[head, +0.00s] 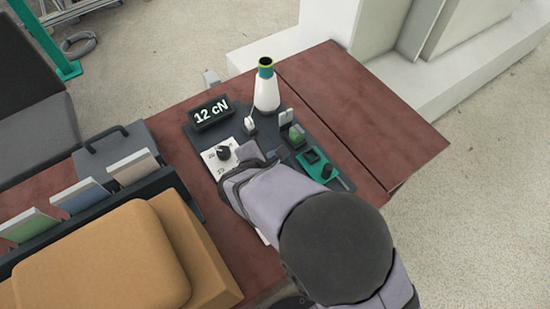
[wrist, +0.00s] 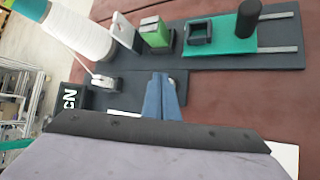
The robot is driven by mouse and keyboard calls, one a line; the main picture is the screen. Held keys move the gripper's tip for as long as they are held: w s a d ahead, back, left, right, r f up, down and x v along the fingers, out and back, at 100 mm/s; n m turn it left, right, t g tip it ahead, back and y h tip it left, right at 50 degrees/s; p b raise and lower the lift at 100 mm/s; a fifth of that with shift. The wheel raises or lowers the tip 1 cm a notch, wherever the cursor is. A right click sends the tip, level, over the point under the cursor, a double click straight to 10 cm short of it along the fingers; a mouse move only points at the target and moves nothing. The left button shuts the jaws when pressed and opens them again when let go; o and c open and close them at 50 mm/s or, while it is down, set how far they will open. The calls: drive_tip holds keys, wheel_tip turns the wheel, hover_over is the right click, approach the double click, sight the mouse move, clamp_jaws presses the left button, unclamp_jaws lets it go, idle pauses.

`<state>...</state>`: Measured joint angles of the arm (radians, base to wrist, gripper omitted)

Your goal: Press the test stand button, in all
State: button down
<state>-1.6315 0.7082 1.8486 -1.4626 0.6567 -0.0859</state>
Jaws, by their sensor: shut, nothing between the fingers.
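The test stand is a dark board (head: 200,135) on the reddish-brown table, with a display (head: 211,113) reading "12 cN". A green block (head: 297,134) stands on the board; in the wrist view the green block (wrist: 156,35) has a pale top. I cannot tell for sure which part is the button.
A white yarn cone (head: 266,92) stands at the back of the board. A teal plate (head: 318,165) with a black post (head: 327,171) is at the right. An orange-tan padded block (head: 105,260) and a rack of cards (head: 80,196) are at the left. The table's right end (head: 370,115) is clear.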

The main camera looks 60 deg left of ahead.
drive_tip(key=shift+f+b, duration=0.45)
idle(0.7)
drive_tip(key=shift+r, duration=0.15)
drive_tip(key=shift+r+p, duration=0.55)
drive_tip(key=shift+r, duration=0.2)
wheel_tip(320, 180, up, 5)
drive_tip(key=p, duration=0.3)
idle(0.4)
idle(0.7)
